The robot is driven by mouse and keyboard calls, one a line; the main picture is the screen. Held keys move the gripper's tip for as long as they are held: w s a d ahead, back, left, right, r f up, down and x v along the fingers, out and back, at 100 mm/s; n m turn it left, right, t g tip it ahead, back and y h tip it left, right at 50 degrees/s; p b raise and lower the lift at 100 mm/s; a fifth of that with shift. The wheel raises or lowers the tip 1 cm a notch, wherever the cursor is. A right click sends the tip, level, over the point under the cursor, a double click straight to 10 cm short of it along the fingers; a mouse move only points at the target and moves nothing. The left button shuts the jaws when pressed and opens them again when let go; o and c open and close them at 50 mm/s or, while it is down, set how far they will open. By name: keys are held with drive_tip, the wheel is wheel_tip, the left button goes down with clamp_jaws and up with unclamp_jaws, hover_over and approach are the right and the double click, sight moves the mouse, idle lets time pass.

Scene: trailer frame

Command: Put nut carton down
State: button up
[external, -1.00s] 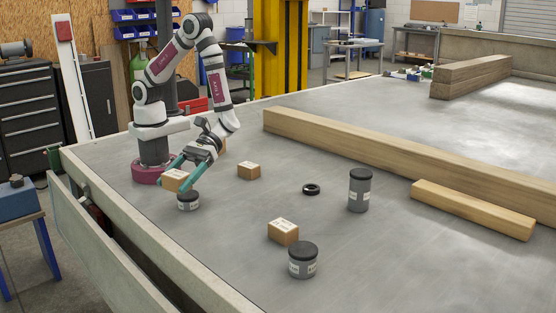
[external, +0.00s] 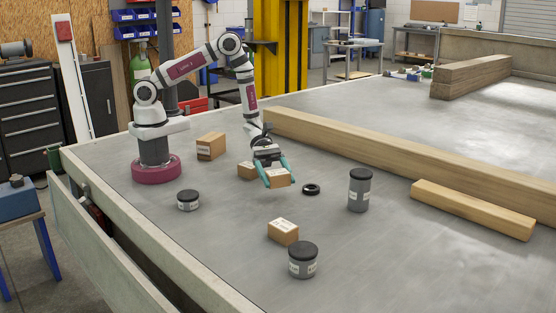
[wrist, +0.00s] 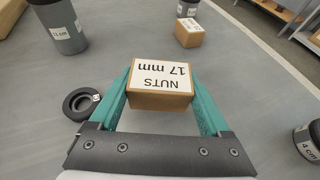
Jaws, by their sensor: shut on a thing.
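The nut carton (external: 279,179) is a small brown box with a white label. In the wrist view the carton (wrist: 160,86) shows the words "NUTS 17 mm", upside down. My gripper (external: 278,178) is shut on it, with a teal finger on each side. It holds the carton over the grey bed, in front of another small carton (external: 247,170) and left of the black ring (external: 311,189). I cannot tell for sure whether the carton's underside is clear of the surface.
A large carton (external: 211,146) stands near my base. A labelled carton (external: 283,231) and a dark-lidded jar (external: 302,260) stand in front. A small jar (external: 188,200) is at left, a tall jar (external: 359,190) at right. A long timber (external: 400,155) lies behind. Bare bed lies between.

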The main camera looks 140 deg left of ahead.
sight(278, 198)
drive_tip(key=f, duration=0.4)
drive_tip(key=shift+a+f, duration=0.1)
drive_tip(key=shift+a, duration=0.1)
drive_tip(key=shift+f, duration=0.15)
